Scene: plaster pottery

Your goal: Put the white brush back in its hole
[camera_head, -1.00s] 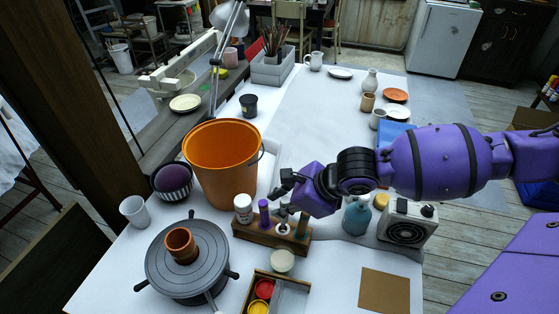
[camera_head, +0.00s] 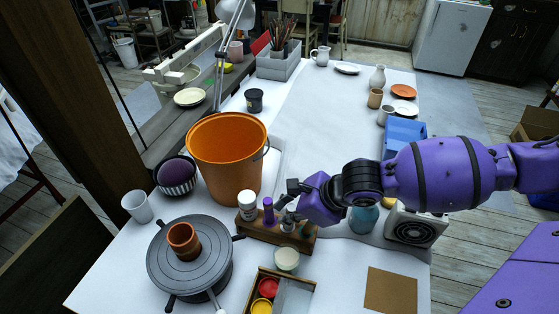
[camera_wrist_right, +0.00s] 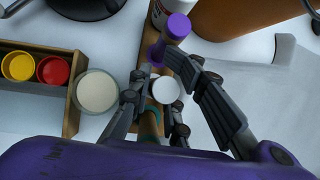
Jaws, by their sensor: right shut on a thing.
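The white brush shows as a round white top (camera_wrist_right: 165,89) in the right wrist view, between the fingers of my right gripper (camera_wrist_right: 160,100). In the head view this gripper (camera_head: 288,208) is over the wooden holder (camera_head: 250,228), shut on the brush. The brush's lower end is hidden, so I cannot tell how deep it sits in the holder. A purple brush (camera_head: 268,210) stands upright in the holder, left of the gripper; it also shows in the wrist view (camera_wrist_right: 178,26). A teal-green one (camera_wrist_right: 151,124) is partly hidden behind the fingers. My left gripper is out of view.
A white bottle (camera_head: 247,204) stands at the holder's left end. The orange bucket (camera_head: 227,160) is behind it. A cream cup (camera_head: 286,259) and a paint box (camera_head: 300,297) are in front. A blue-green bottle (camera_head: 364,219) and a white appliance (camera_head: 415,228) stand to the right.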

